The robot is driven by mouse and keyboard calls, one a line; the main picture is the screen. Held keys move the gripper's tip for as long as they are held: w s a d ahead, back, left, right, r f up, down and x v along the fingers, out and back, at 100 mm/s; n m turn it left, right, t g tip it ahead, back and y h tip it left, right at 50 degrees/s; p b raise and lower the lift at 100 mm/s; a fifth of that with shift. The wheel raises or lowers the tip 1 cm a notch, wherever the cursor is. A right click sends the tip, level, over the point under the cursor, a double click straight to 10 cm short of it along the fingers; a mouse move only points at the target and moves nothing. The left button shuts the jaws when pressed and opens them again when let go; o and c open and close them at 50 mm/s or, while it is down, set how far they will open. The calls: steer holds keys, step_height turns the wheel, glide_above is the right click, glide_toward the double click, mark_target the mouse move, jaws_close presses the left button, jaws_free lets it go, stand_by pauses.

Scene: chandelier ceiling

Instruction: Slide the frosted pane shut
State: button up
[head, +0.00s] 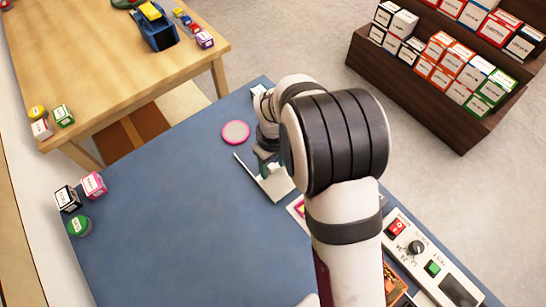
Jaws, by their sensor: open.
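In the head view, a pale flat panel (274,187), which looks like the frosted pane, shows on the blue table just left of my arm. A thin dark edge with a light border runs along its left side. My arm covers its right part, so I cannot see how far it is open. My gripper (268,156) points down at the panel's far edge, beside a small greenish part. My wrist and forearm hide most of the gripper. It is open, and I cannot tell whether it touches the panel.
A pink disc (235,133) lies just left of my wrist. A control panel (426,262) with red and green switches and a black knob sits at lower right. Small boxes (93,185) and a green round item (79,226) stand at the left edge. The table's middle is clear.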

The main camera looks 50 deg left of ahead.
step_height(320, 180, up, 16)
steer(key=shift+f, duration=0.2)
step_height(320, 180, up, 5)
glide_above(273, 168)
stand_by(0.4)
steer(key=shift+c, duration=0.2)
jaws_close()
stand_by(1.2)
